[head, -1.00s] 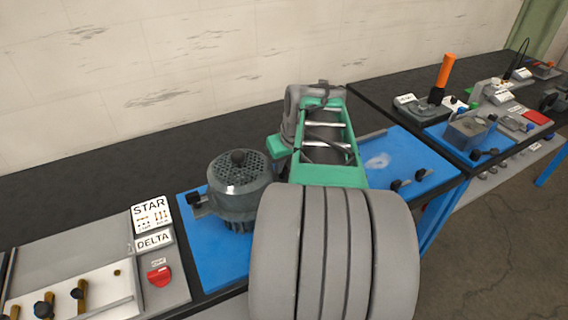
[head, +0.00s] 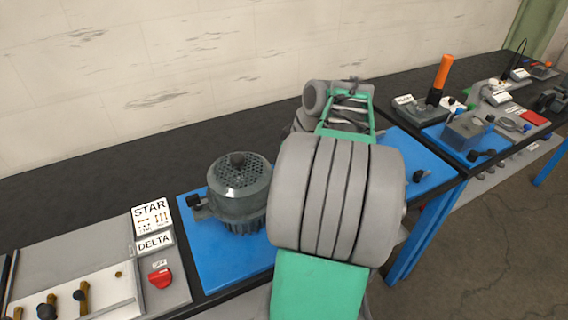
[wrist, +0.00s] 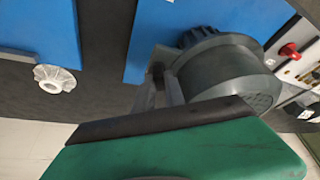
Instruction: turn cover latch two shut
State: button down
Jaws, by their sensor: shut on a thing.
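My gripper (wrist: 161,84) shows in the wrist view as two grey fingers reaching past my green and black housing. The fingers are close together on a small dark knob (wrist: 157,70) beside the grey motor (wrist: 218,70). I cannot tell for sure that this knob is cover latch two, or how far it is turned. In the head view the motor (head: 239,190) stands upright on the blue mat, with a black knob (head: 194,200) at its left. My arm hides the gripper and the motor's right side there.
A panel with a red switch (head: 159,277) and a STAR/DELTA sign (head: 151,225) lies left of the blue mat (head: 207,255). A black knob (head: 420,177) sits on the mat's right part. A white round part (wrist: 52,78) shows at left in the wrist view.

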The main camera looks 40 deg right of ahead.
jog(key=n, duration=0.2)
jog(key=n+g+y+p, duration=0.1)
jog(key=n, duration=0.1)
jog(key=n+y+p, duration=0.1)
jog(key=n, duration=0.1)
jog(key=shift+w+d+r, duration=0.1)
jog(key=shift+w+d, duration=0.05)
jog(key=shift+d, duration=0.15)
jog(key=n+g+p, duration=0.1)
jog(key=n, duration=0.1)
jog(key=n+g+y+p, duration=0.1)
jog(key=n, duration=0.2)
jog(key=shift+w+d, duration=0.1)
jog(key=shift+w, duration=0.1)
jog(key=shift+n, duration=0.4)
jog(key=c, duration=1.7)
grip_release()
jog(key=shift+p, duration=0.3)
jog(key=p+v, duration=0.5)
jog(key=v, duration=0.2)
jog(key=shift+d+r, duration=0.2)
jog(key=shift+r, duration=0.05)
